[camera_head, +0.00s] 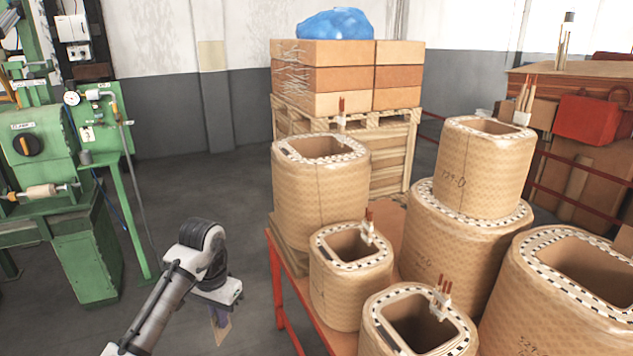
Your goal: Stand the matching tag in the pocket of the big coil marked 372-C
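My gripper (218,316) hangs pointing down, left of the red-framed stand and apart from it. A small tan card, seemingly the tag (223,333), shows at its fingertips; the fingers look shut on it, and any writing is unreadable. Several tan paper-wrapped coils stand on the red-framed stand. The back left coil (318,198) and the small middle coil (345,285) show no readable marking. The upper right coil (480,175) sits on a big coil (450,250); their markings are too small to read surely. A big front right coil (545,310) seems to begin with 529. I cannot make out 372-C or a pocket.
A front coil (415,330) stands at the near edge of the stand (294,288). Stacked boxes on a pallet (345,75) stand behind. A green machine (75,190) is at left. Grey floor (190,175) is clear between machine and stand. Red rails (540,175) run at right.

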